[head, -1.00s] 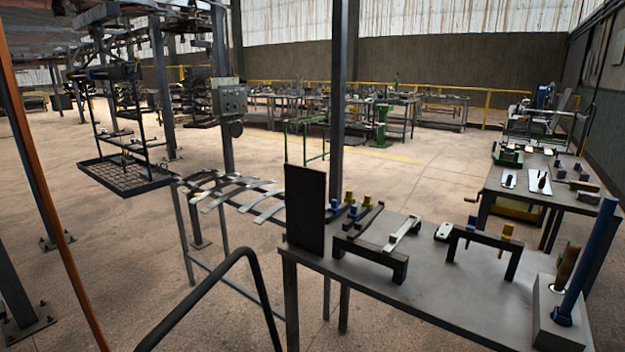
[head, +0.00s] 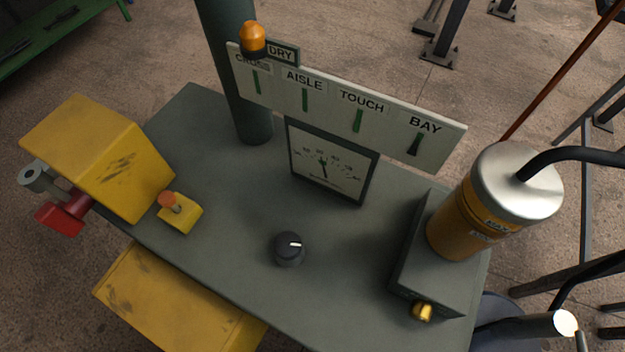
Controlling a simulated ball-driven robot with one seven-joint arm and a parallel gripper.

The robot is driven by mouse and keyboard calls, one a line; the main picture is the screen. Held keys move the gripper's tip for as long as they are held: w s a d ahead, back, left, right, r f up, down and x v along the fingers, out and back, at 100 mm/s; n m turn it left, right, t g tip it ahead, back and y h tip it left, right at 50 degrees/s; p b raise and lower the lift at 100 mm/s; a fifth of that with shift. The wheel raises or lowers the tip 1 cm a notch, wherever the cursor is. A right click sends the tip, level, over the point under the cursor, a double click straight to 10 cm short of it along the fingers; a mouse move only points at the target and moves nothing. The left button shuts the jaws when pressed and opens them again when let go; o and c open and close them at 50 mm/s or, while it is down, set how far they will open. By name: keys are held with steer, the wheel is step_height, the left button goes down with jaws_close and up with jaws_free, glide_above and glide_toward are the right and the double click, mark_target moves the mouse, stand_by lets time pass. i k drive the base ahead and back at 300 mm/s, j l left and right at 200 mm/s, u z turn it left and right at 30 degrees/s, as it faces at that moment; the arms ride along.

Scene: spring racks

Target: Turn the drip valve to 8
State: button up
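Two knobs show in the head view, and no label that I can read names either as the drip valve. One is a small brass-yellow knob (head: 422,311) on the front of a dark grey box (head: 405,262). An amber canister (head: 459,225) with a metal lid stands on that box. The other is a round black knob (head: 289,249) on the grey bench top, with a white pointer mark toward the right. A square gauge (head: 328,165) with a needle stands behind it; its small figures are hard to read. My gripper is not in view.
A sign panel (head: 335,118) reads AISLE, TOUCH and BAY, with a DRY plate and orange lamp (head: 252,38) above. A yellow housing (head: 105,155) with a red part (head: 64,213) and an orange button (head: 167,199) stand left. The bench middle (head: 225,215) is mostly clear.

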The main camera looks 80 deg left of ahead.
mark_target(421, 311)
steer(key=k+l+u, duration=0.2)
steer(key=u, duration=0.2)
steer(key=k+l+u, duration=0.1)
steer(key=k+u, duration=0.15)
steer(key=u, duration=0.15)
steer(key=i, duration=0.1)
